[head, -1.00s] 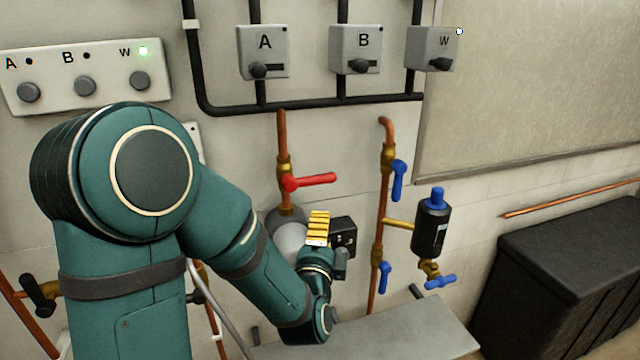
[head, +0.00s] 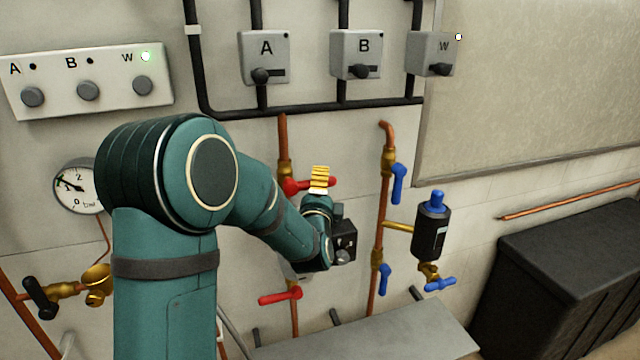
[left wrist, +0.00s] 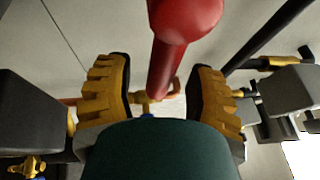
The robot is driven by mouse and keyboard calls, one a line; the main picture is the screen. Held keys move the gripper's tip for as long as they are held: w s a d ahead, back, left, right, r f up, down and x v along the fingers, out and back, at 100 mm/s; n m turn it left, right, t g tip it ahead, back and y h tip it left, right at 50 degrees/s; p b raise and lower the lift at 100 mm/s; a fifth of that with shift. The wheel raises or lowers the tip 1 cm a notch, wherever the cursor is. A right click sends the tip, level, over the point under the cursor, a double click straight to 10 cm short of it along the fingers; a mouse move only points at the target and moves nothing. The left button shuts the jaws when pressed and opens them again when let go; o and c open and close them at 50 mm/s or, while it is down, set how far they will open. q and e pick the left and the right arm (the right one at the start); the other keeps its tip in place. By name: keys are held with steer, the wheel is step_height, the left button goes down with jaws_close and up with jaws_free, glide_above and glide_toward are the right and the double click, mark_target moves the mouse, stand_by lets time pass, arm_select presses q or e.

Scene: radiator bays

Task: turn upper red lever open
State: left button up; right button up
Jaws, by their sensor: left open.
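The upper red lever (head: 295,186) sits on a brass valve of a vertical copper pipe and points right, about level. My left gripper (head: 320,180) is in front of the lever's outer part and hides some of it; the lever's tip shows just right of the yellow fingers. In the left wrist view the red lever (left wrist: 178,50) appears in the gap between the two yellow fingers of my open left gripper (left wrist: 160,75). No finger visibly touches it. I cannot tell how deep it lies between them. My right gripper is not in view.
A lower red lever (head: 280,297) is below on the same pipe line. To the right are a copper pipe with blue levers (head: 398,183) and a black cylinder (head: 432,230). A grey bench top (head: 400,335) is below. Switch boxes (head: 264,58) are above.

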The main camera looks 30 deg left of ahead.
arm_select(q)
steer(key=shift+w+a+r, duration=0.1)
steer(key=shift+w+a, duration=0.1)
steer(key=shift+w, duration=0.25)
jaws_close()
